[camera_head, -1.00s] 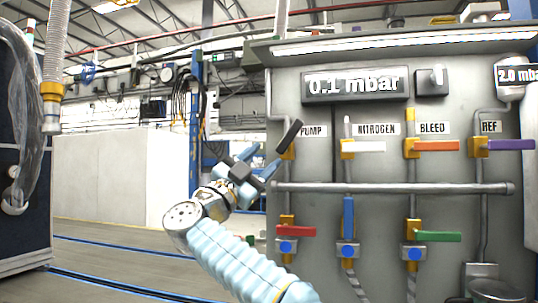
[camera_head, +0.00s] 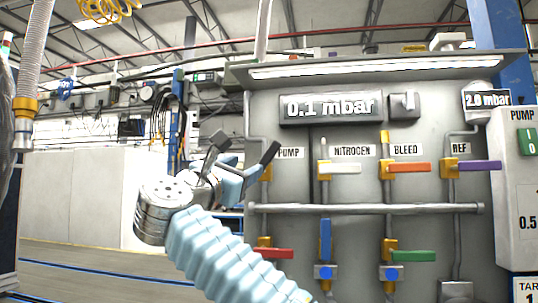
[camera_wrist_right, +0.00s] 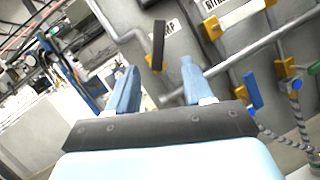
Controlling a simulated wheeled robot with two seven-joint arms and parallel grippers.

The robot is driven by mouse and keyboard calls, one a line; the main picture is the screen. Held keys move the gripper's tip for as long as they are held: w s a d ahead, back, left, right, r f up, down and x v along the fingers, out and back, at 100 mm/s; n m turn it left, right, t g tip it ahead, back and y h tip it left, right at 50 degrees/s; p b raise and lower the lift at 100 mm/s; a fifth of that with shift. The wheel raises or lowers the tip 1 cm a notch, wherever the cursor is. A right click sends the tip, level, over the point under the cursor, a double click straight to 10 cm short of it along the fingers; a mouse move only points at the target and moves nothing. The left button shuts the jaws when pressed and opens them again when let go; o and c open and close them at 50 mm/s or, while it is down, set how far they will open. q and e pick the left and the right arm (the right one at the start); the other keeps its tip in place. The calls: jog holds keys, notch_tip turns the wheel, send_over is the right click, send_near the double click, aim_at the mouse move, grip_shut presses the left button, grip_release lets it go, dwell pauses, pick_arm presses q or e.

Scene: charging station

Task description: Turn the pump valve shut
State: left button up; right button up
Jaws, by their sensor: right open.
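The pump valve's black lever (camera_head: 270,153) sits on a yellow body (camera_head: 267,173) beside the PUMP label (camera_head: 290,153), at the panel's left edge. The lever slants up to the right in the head view. My right gripper (camera_head: 240,168) is open and empty, just left of the lever, overlapping part of the valve area. In the right wrist view, the black lever (camera_wrist_right: 158,45) shows ahead between the two blue fingers (camera_wrist_right: 158,84), with the yellow body (camera_wrist_right: 149,93) below it. No finger contact with the lever can be made out. My left gripper is not in view.
White NITROGEN (camera_head: 343,168), orange BLEED (camera_head: 408,167) and purple REF (camera_head: 480,166) levers lie to the right. A horizontal pipe (camera_head: 370,209) crosses below, above red, blue and green levers. The display (camera_head: 330,106) reads 0.1 mbar. Open floor lies left.

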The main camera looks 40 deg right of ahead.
aim_at(270, 152)
jog(key=w+d+r+m+p, duration=0.1)
jog(key=d+p, duration=0.1)
jog(key=d, duration=0.1)
jog(key=w+d+r+m+p, duration=0.1)
jog(key=w+d+r+p, duration=0.1)
jog(key=d, duration=0.2)
jog(key=w+d+r+p, duration=0.1)
jog(key=d, duration=0.2)
jog(key=shift+w+d+r+m+t+p, duration=0.25)
jog(key=shift+w+m+t+p, duration=0.05)
jog(key=shift+m+p, duration=0.1)
jog(key=shift+w+d, duration=0.25)
jog(key=shift+d, duration=0.3)
grip_shut()
